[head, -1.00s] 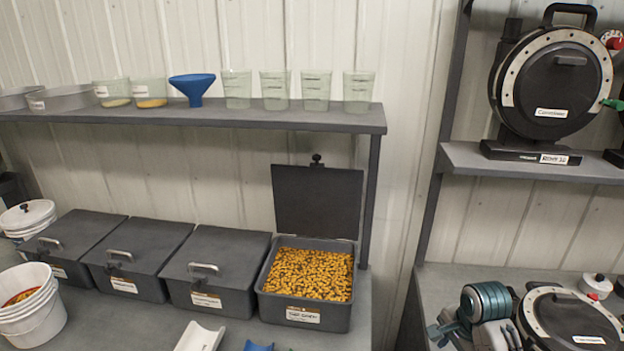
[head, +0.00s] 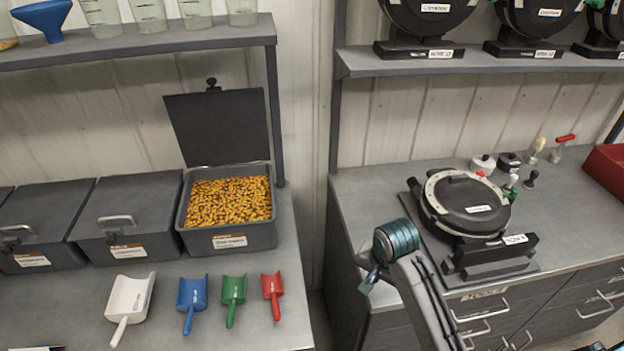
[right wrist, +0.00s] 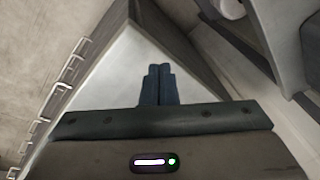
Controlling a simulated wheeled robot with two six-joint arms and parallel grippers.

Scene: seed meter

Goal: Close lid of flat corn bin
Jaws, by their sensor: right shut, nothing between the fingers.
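The flat corn bin (head: 228,238) is a dark grey box with a white label, full of yellow corn kernels (head: 228,201). It stands at the right end of the left bench in the head view. Its dark lid (head: 218,130) is open and stands upright behind the bin, with a small knob at its top edge. My right arm shows in the head view over the right counter's front edge, to the right of the bin and apart from it. In the right wrist view, my right gripper (right wrist: 157,84) is shut and empty. My left gripper is not in view.
Closed grey bins (head: 124,218) stand left of the corn bin. A white scoop (head: 129,298), blue scoop (head: 192,293), green scoop (head: 234,290) and red scoop (head: 272,286) lie in front. A shelf (head: 160,42) overhangs the bins. A round black seed meter (head: 470,205) sits on the right counter.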

